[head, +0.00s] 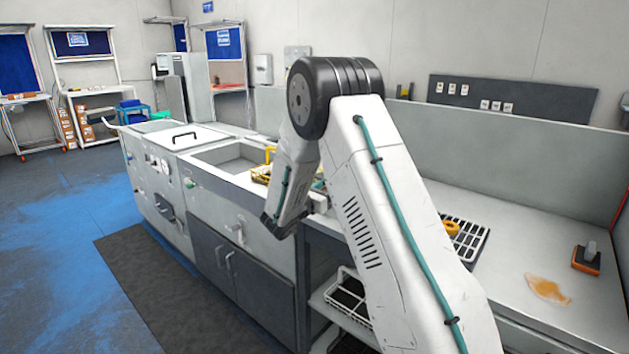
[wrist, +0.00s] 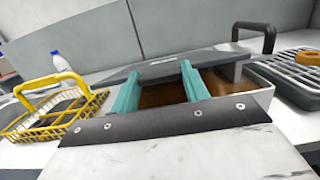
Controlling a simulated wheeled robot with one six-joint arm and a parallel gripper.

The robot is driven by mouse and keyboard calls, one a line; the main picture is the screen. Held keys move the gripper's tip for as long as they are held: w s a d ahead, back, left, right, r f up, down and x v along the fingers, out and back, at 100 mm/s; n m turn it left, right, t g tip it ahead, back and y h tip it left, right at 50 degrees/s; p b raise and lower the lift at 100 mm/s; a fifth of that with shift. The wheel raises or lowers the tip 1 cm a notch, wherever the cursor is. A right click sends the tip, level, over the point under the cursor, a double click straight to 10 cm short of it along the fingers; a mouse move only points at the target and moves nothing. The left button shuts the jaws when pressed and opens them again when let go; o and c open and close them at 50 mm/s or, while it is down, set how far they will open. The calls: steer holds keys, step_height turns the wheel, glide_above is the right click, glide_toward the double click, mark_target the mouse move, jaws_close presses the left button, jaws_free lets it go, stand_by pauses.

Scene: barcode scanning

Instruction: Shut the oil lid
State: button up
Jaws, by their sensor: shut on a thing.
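The oil lid (wrist: 215,59) is a dark flat plate in the wrist view. It lies tilted over a vat, and brown oil (wrist: 163,96) shows beneath its near edge, so the opening is partly uncovered. My gripper (wrist: 158,72) has two teal fingers that reach forward to the lid's near edge. The jaws are shut on the lid, though the exact contact is hard to see. In the head view my own arm hides the gripper and the lid.
A yellow wire basket (wrist: 55,108) stands left of the vat. A black handle (wrist: 258,32) rises behind at right, near a grey rack (wrist: 290,75). A white bottle (wrist: 62,62) stands behind the basket. In the head view, an orange-based tool (head: 586,259) and a spill (head: 547,289) lie on the right counter.

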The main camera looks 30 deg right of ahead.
steer(key=f, duration=0.5)
steer(key=shift+s+a+f, duration=0.1)
steer(key=shift+a+f, duration=0.2)
steer(key=shift+f, duration=0.1)
steer(key=shift+o, duration=0.2)
steer(key=shift+s+f, duration=0.1)
steer(key=shift+f, duration=0.2)
steer(key=shift+c, duration=0.2)
steer(key=o, duration=1.4)
steer(key=shift+f, duration=0.1)
steer(key=shift+a, duration=0.1)
steer(key=r+v, duration=0.1)
steer(key=v, duration=0.6)
steer(key=shift+a+f, duration=0.3)
steer(key=shift+f, duration=0.15)
